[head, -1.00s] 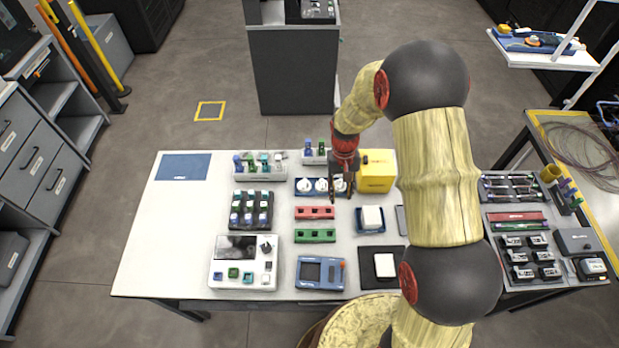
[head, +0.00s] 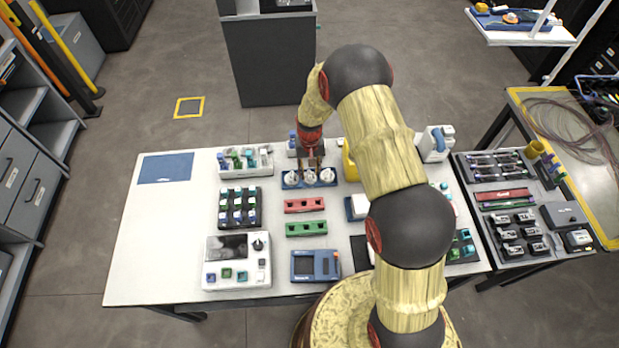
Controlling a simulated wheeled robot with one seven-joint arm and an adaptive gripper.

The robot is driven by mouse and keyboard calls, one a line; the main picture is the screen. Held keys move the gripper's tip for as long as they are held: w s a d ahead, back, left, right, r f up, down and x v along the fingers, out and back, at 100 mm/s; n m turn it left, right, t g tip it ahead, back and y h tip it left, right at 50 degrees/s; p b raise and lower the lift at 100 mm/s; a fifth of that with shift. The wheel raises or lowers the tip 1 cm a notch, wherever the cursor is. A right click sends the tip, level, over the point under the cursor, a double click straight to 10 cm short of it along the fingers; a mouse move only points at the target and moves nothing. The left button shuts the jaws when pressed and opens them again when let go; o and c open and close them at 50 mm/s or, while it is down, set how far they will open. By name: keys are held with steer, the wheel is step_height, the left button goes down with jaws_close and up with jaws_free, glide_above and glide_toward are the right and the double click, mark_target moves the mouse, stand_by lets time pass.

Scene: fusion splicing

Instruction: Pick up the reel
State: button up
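Several small white round reels sit in a row in a blue tray (head: 284,184) at the back middle of the white table. The left reel (head: 292,179), middle reel (head: 309,179) and right reel (head: 327,176) show from above. My gripper (head: 311,168) points down over the tray, at the middle reel. Its fingertips are small and dark here, so I cannot tell how far apart they are or whether they touch the reel. No reel is visibly lifted.
A rack with coloured-top bottles (head: 245,160) stands left of the gripper. A yellow box (head: 349,165) is close on the right, partly hidden by my arm. Red (head: 305,204) and green (head: 306,229) blocks lie in front of the tray.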

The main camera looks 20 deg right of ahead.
steer(key=shift+f, duration=0.8)
steer(key=shift+c, duration=0.6)
jaws_close()
